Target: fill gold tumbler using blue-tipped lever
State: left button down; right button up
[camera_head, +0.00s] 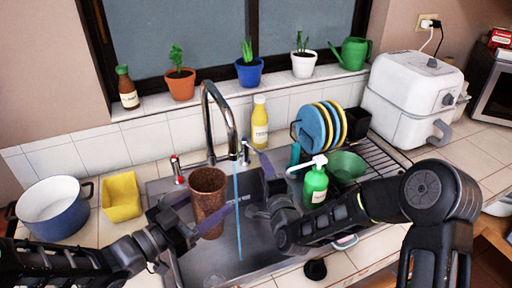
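The gold tumbler (208,188), brownish and speckled, stands upright over the sink. My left gripper (207,213) has its fingers around the tumbler's lower body and appears shut on it. A blue water stream (238,215) falls from the chrome faucet (229,115) just right of the tumbler, into the sink rather than the cup. The blue-tipped lever (245,152) is right of the faucet. My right gripper (262,165) has a purple finger close to this lever; contact and its opening are unclear. The red-tipped lever (176,167) is left of the faucet.
A green soap bottle (315,186) and green bowl (346,167) are near my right arm. A dish rack (380,158) holds plates at the right. A yellow bottle (260,122) stands behind the sink. A yellow container (121,197) and blue pot (54,215) are left.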

aim_at(257, 149)
jog(key=w, duration=0.3)
jog(key=w+a, duration=0.1)
jog(key=w, duration=0.7)
jog(key=shift+a, duration=0.35)
jog(key=shift+s, duration=0.1)
grip_shut()
dwell(0.7)
